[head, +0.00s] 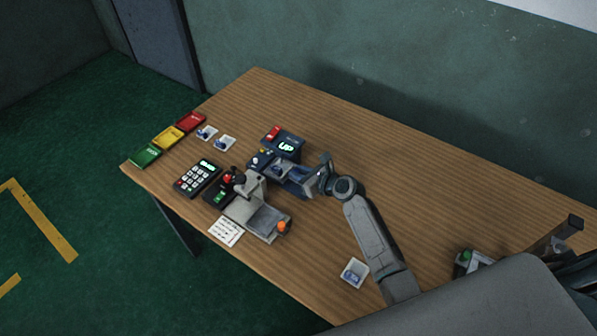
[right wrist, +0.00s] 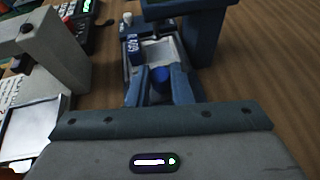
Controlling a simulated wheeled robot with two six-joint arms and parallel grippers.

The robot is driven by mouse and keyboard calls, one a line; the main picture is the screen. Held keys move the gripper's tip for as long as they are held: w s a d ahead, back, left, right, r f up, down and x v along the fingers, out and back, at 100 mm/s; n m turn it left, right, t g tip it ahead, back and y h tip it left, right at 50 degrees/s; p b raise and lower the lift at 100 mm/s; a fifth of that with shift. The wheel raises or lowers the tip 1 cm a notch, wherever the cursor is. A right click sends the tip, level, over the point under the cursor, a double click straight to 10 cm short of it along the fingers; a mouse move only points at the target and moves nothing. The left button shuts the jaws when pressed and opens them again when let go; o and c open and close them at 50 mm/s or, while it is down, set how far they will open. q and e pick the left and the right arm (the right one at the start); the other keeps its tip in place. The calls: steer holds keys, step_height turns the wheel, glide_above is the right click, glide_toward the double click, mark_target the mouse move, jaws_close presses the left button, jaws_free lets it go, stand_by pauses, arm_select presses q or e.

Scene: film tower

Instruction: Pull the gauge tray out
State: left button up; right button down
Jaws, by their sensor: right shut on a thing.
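The gauge (head: 287,146) is a dark blue box with a lit "UP" display and a red part on top. Its blue-rimmed tray (head: 297,178) shows outside the housing, on the side toward my right gripper (head: 322,174). In the right wrist view the tray (right wrist: 178,48) has a pale floor, with a small blue-and-white item (right wrist: 132,43) at its left side. My right gripper (right wrist: 161,88) is shut on the blue knob (right wrist: 160,76) at the tray's near end.
A grey press-like device (head: 258,217) with an orange knob stands left of my right arm. A keypad (head: 197,178), coloured trays (head: 168,138) and small packets (head: 224,143) lie farther left. Another packet (head: 354,272) lies near the front edge. The back right tabletop is clear.

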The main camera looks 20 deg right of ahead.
steer(key=s+d, duration=0.1)
steer(key=s, duration=0.1)
steer(key=s+d+p, duration=0.1)
steer(key=s+d, duration=0.1)
steer(key=s+d+p, duration=0.1)
steer(key=s, duration=0.1)
steer(key=shift+d, duration=0.3)
steer(key=shift+f, duration=0.1)
steer(key=c, duration=1.3)
jaws_free()
steer(key=shift+d, duration=0.1)
steer(key=shift+s, duration=0.15)
steer(key=v, duration=1)
steer(key=shift+b, duration=0.35)
steer(key=shift+s+d+r, duration=0.2)
steer(key=shift+s+r, duration=0.05)
